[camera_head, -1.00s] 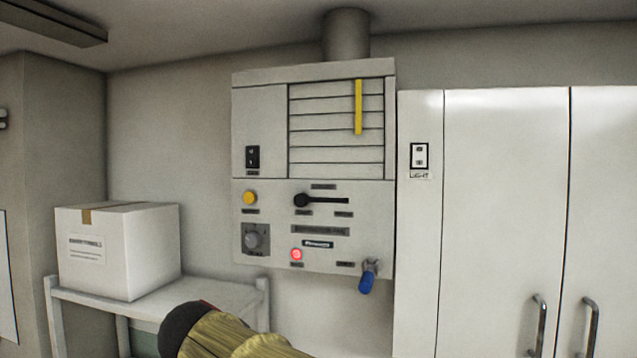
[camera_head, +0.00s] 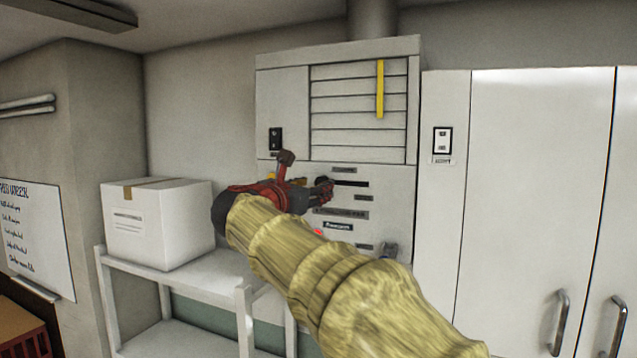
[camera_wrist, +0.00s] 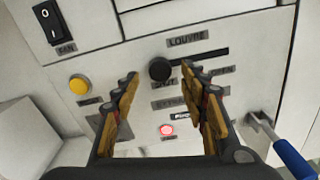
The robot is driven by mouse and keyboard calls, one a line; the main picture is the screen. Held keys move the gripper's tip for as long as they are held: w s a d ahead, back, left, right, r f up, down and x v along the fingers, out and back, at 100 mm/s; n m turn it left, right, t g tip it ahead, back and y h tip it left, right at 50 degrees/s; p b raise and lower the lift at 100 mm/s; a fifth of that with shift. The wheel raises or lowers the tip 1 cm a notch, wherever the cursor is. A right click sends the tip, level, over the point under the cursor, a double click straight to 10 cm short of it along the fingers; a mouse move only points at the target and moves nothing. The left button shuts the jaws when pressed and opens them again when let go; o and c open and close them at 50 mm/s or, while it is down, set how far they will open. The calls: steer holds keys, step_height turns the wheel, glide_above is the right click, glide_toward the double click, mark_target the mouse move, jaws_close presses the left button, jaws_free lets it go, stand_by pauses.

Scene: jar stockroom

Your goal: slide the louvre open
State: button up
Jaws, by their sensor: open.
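The louvre slider's round black knob (camera_wrist: 160,69) shows in the wrist view under the LOUVRE label (camera_wrist: 187,39), at the left, SHUT end of its dark slot (camera_wrist: 205,57). In the wrist view my open gripper (camera_wrist: 162,82) has its two fingers to the left and right of the knob's picture position; I cannot tell whether they reach it in depth. In the head view my gripper (camera_head: 306,178) is in front of the panel and hides the knob. The louvre slats (camera_head: 345,105) with a yellow upright strip (camera_head: 380,89) are above.
A black FAN switch (camera_wrist: 48,21), a yellow button (camera_wrist: 78,84), a lit red button (camera_wrist: 166,130) and a blue-handled lever (camera_wrist: 292,156) surround the slider. A white box (camera_head: 158,222) stands on a shelf at left. Tall white cabinets (camera_head: 540,200) stand at right.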

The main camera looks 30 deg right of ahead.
steer(key=x, duration=0.3)
steer(key=shift+c, duration=0.2)
jaws_close()
stand_by(0.5)
stand_by(0.4)
